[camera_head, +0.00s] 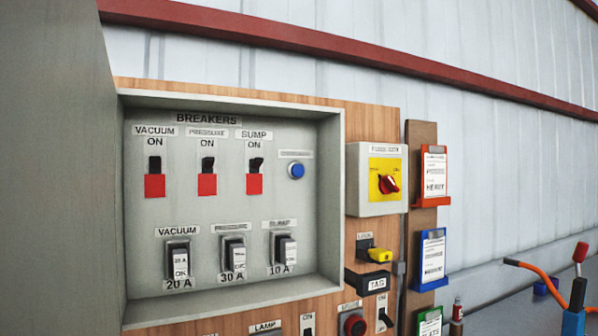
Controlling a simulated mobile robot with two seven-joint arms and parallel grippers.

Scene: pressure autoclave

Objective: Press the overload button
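A round blue button (297,171) sits at the right of the top row inside the recessed grey breaker box (230,205). A small label (295,154) is above it, and its text is too small to read. The button stands free, with nothing in front of it. Neither of my grippers shows in the head view.
Left of the button are breaker switches (208,166) labelled vacuum, pressure and sump, above red blocks. Black rockers (233,254) sit below. A grey panel (55,170) fills the left edge. A yellow-faced box with a red knob (388,184) is on the right.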

